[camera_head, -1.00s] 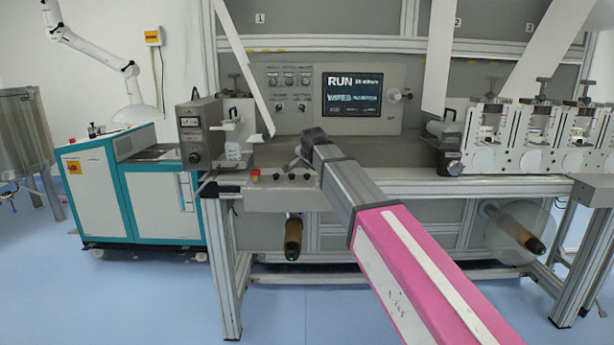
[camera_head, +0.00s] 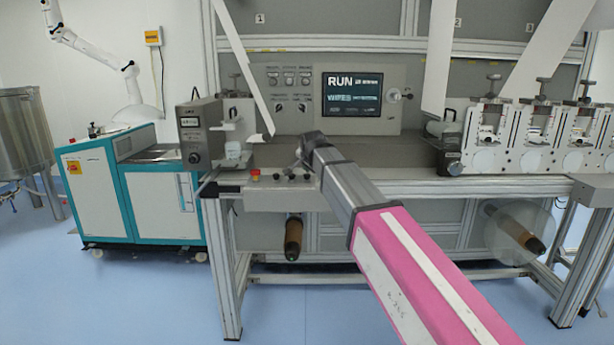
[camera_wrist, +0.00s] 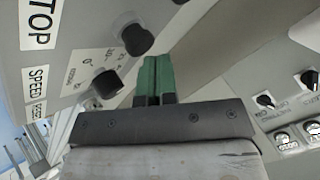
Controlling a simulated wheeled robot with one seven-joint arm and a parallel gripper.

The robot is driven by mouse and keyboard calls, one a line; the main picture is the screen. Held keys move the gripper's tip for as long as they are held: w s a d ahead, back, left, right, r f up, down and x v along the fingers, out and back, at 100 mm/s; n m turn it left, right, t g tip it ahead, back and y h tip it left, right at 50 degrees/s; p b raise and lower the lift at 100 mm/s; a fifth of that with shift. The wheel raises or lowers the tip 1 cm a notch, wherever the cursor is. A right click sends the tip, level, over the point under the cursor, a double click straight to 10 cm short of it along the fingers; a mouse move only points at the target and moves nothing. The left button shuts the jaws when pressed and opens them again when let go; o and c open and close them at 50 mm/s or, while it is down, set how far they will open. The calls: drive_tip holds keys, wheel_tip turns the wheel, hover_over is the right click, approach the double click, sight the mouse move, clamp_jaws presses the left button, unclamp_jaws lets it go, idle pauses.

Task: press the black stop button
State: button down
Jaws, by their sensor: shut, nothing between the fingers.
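The control box (camera_head: 270,198) sits at the front edge of the machine, with a red button and several black controls on top. In the wrist view, a black round control (camera_wrist: 137,40) stands on the panel in line with the STOP label (camera_wrist: 40,22); I take it for the stop button. My gripper (camera_wrist: 154,60) has its green fingers together and empty, with the tips close beside this control. I cannot tell whether they touch it. In the head view, my wrist is above the right part of the box, and the fingertips are hard to make out.
A black knob (camera_wrist: 107,84) lies left of my fingers, by the SPEED label (camera_wrist: 35,88). The red button (camera_head: 255,174) is at the box's left end. The screen (camera_head: 351,94) reads RUN. A grey meter unit (camera_head: 200,135) stands left; rollers (camera_head: 293,237) hang below.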

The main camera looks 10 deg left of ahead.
drive_tip(key=shift+f, duration=0.5)
idle(0.5)
drive_tip(key=shift+r, duration=1)
drive_tip(key=shift+r, duration=0.1)
drive_tip(key=shift+r, duration=2.4)
